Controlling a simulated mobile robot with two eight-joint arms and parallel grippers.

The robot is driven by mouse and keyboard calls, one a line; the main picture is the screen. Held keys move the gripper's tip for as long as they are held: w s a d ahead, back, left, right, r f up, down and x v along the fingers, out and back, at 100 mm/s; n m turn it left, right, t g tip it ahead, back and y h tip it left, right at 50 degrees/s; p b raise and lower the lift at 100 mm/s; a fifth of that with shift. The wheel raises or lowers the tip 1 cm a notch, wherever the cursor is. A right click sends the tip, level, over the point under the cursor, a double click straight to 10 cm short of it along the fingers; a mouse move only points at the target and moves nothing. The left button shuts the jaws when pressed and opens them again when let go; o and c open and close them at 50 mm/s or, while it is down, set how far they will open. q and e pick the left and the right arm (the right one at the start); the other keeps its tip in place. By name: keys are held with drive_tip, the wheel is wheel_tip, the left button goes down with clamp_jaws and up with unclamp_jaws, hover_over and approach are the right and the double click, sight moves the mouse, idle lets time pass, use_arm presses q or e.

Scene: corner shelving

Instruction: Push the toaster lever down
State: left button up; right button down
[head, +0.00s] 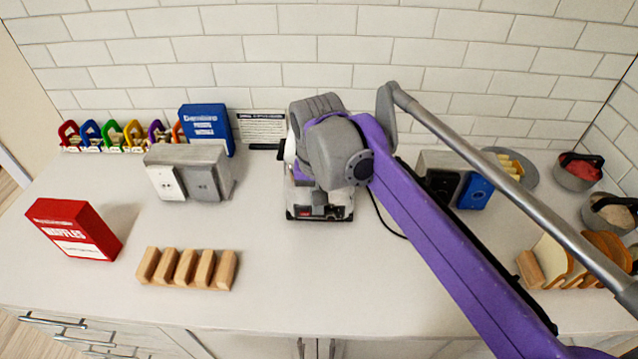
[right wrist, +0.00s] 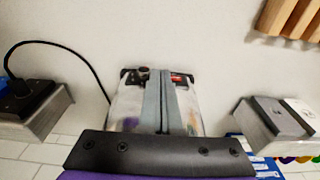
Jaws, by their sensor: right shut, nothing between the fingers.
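The shiny metal toaster (head: 340,201) with a black base stands mid-counter in the head view, its top largely hidden by my right arm. It also shows in the right wrist view (right wrist: 127,103). Its dark front panel has a round dark knob (right wrist: 143,73) and a small red part (right wrist: 179,79). I cannot clearly make out the lever; my fingers cover the middle of the panel. My right gripper (right wrist: 163,74) is shut and empty, its fingers over the toaster and reaching to its front edge. I cannot tell whether they touch it. My left gripper is not in view.
A grey box with two panels (head: 186,177) stands left of the toaster, with a blue box (head: 207,127) behind. A red waffles box (head: 75,230) and a wooden slotted rack (head: 186,268) are farther left. Bread slices (head: 555,258) stand at right. Counter in front of the toaster is clear.

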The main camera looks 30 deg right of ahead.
drive_tip(key=shift+w+f, duration=0.1)
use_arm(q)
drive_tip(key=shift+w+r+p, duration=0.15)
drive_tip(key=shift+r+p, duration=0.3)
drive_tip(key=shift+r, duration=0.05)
use_arm(e)
wheel_tip(320, 180, up, 11)
drive_tip(key=s, duration=0.1)
drive_tip(key=shift+a, duration=0.25)
drive_tip(key=shift+f, duration=0.15)
